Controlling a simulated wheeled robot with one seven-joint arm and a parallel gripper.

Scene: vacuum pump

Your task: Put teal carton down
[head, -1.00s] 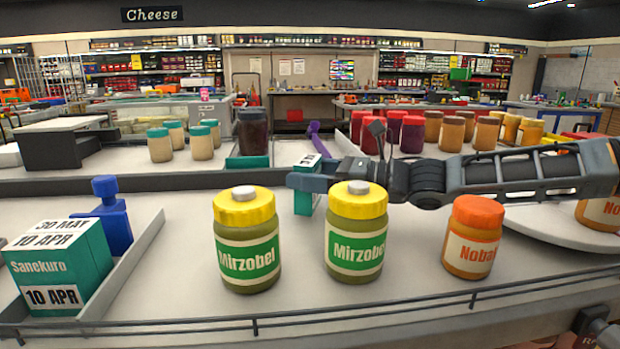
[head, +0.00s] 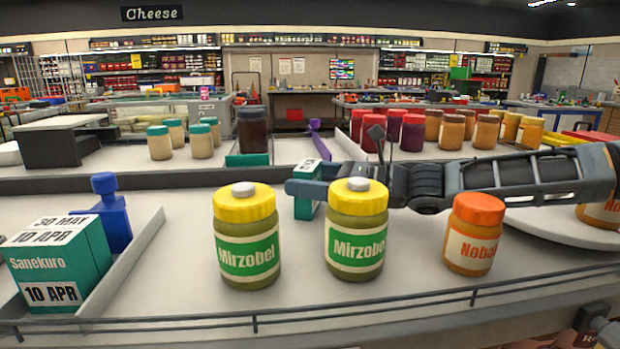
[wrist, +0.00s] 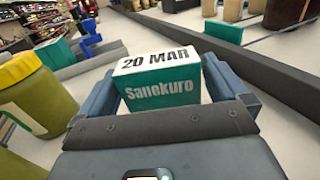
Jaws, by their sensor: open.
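The teal carton (head: 304,209) stands upright on the near counter, behind and left of the middle yellow-lidded jar. Its white top reads "20 MAR" and its teal face "Sanekuro" in the wrist view (wrist: 160,88). My gripper (head: 306,188) is open, with its fingers on either side of the carton. In the wrist view my gripper (wrist: 163,78) has one finger left and one right of the carton; whether either touches it I cannot tell. The carton's lower part is hidden there by my gripper.
Two yellow-lidded Mirzobel jars (head: 247,240) (head: 356,232) and an orange-lidded jar (head: 473,236) stand in front. Another teal carton (head: 62,262) sits in a tray at left, beside a blue object (head: 114,215). A low ledge (head: 200,180) runs behind. Bare counter lies left of the carton.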

